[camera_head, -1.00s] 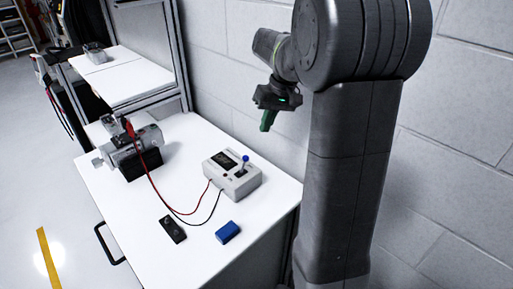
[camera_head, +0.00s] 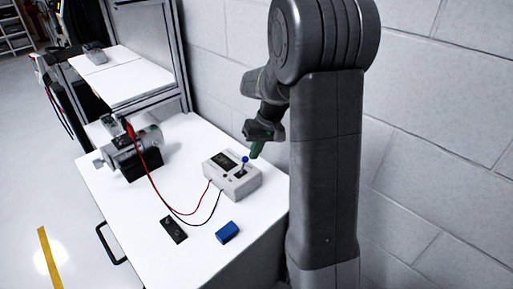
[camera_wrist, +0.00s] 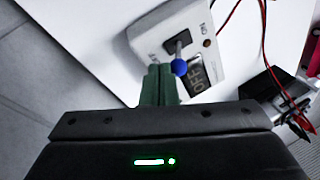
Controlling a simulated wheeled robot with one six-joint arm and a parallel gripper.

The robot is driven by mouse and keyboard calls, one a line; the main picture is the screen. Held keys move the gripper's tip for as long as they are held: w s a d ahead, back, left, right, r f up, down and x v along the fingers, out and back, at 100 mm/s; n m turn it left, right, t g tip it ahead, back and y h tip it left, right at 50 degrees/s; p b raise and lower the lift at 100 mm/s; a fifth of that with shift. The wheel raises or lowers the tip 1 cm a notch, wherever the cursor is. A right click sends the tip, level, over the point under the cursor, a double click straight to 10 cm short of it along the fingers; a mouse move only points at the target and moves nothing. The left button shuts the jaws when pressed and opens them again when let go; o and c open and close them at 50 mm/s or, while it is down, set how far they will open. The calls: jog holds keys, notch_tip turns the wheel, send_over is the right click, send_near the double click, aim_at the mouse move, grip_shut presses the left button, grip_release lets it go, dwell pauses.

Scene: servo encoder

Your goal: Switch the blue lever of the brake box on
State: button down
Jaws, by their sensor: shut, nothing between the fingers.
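The brake box (camera_head: 226,181) is a pale box on the white table, with a dark display and a lever topped by a blue knob (camera_head: 245,159). In the wrist view the box (camera_wrist: 150,32) shows at the top, its display (camera_wrist: 197,78) reads OFF, and the blue knob (camera_wrist: 180,67) is on a metal stem. My gripper (camera_head: 255,152) is shut and empty, its green fingers close to the knob on the right. In the wrist view the fingertips (camera_wrist: 160,70) are just left of the knob; I cannot tell whether they touch.
A grey motor (camera_head: 133,149) on a black block stands at the table's left, with red and black cables running to the box. A black device (camera_head: 173,229) and a blue block (camera_head: 228,232) lie in front. A brick wall (camera_head: 430,110) is close on the right.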

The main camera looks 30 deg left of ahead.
jog(key=shift+s+a+r+t+b, duration=0.15)
jog(key=shift+s+r+t+b, duration=0.1)
jog(key=shift+s+t+b, duration=0.3)
dwell(0.4)
jog(key=shift+s+a+t+h+b, duration=0.25)
jog(key=shift+s+t+h+b, duration=0.15)
jog(key=shift+s+t+b, duration=0.6)
jog(key=s+t+b, duration=0.1)
jog(key=b, duration=0.2)
jog(key=s+t+h+b, duration=0.1)
jog(key=t+b, duration=0.1)
jog(key=b, duration=0.1)
jog(key=shift+s+a+n, duration=0.1)
jog(key=shift+a+n, duration=0.25)
jog(key=shift+n, duration=0.05)
jog(key=s+t+b, duration=0.1)
jog(key=t+b, duration=0.1)
jog(key=b, duration=0.1)
jog(key=shift+s+a+r+t+h, duration=0.1)
jog(key=shift+s+a+t+h, duration=0.15)
jog(key=shift+s+h, duration=0.1)
jog(key=shift+r, duration=0.2)
jog(key=shift+r, duration=0.1)
jog(key=shift+w+r+p, duration=0.1)
jog(key=shift+r+p, duration=0.5)
jog(key=shift+r, duration=0.1)
